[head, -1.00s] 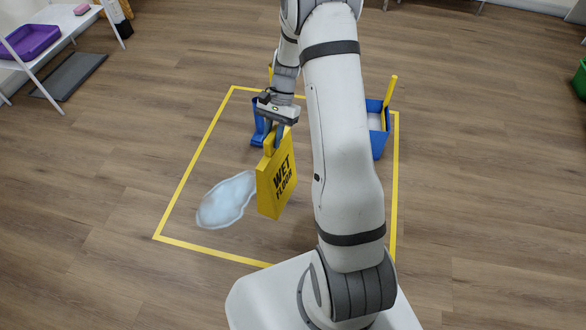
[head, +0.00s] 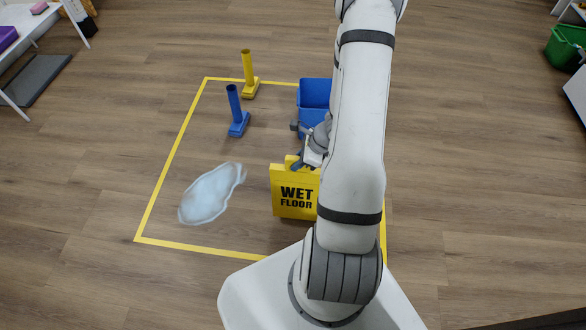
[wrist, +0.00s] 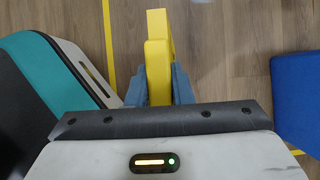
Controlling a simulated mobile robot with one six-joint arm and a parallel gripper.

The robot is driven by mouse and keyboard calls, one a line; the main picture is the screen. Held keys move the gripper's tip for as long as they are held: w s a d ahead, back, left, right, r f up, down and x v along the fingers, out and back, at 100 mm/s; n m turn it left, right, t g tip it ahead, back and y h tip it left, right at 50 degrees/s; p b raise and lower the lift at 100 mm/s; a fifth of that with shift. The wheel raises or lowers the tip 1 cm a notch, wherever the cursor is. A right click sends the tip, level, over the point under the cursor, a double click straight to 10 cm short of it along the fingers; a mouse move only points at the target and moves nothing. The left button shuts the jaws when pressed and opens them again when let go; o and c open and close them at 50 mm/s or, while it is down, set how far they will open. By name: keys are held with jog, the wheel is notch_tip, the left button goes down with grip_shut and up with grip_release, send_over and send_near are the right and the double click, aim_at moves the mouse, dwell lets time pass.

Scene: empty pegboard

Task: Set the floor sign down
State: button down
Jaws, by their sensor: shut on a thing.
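The yellow floor sign (head: 292,206), marked "WET FLOOR", is upright near the front of the yellow-taped area, right of the puddle (head: 212,193). My gripper (head: 305,163) is shut on its top, partly hidden by my arm. In the wrist view the sign (wrist: 157,50) stands between the two blue-grey fingers of my gripper (wrist: 158,85). I cannot tell whether the sign's bottom touches the floor.
Yellow tape (head: 172,165) outlines the area. A blue bucket (head: 314,93) stands behind the sign. A blue post (head: 236,112) and a yellow post (head: 249,75) stand at the back left. A green bin (head: 564,47) is far right.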

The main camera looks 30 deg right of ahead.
jog(key=shift+f+b, duration=1)
jog(key=shift+f, duration=1.6)
jog(key=c, duration=1.3)
grip_release()
